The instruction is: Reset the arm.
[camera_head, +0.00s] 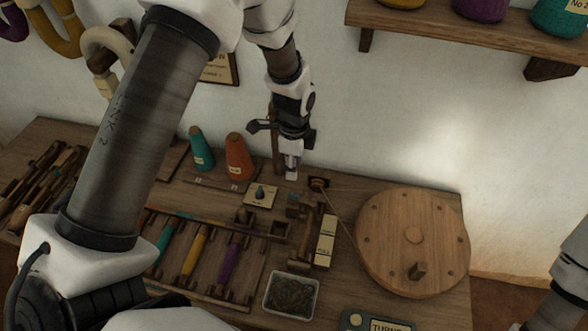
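My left arm comes in from the left, bends at the top and hangs down over the back of the wooden table (455,306). My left gripper (291,172) points down above the table, behind the bobbin-winding parts. Its fingers show as one narrow shape, so I cannot tell whether they are open or shut. I see nothing clearly held in it. Part of my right arm (570,262) shows at the right edge; its gripper is out of view.
A round wooden wheel (413,235) stands right of the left gripper. Teal (201,149) and orange (238,157) cones stand to its left. A rack with coloured bobbins (195,250), a grey-filled tray (291,295) and a counter (378,322) lie nearer. A wall shelf (470,30) is above right.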

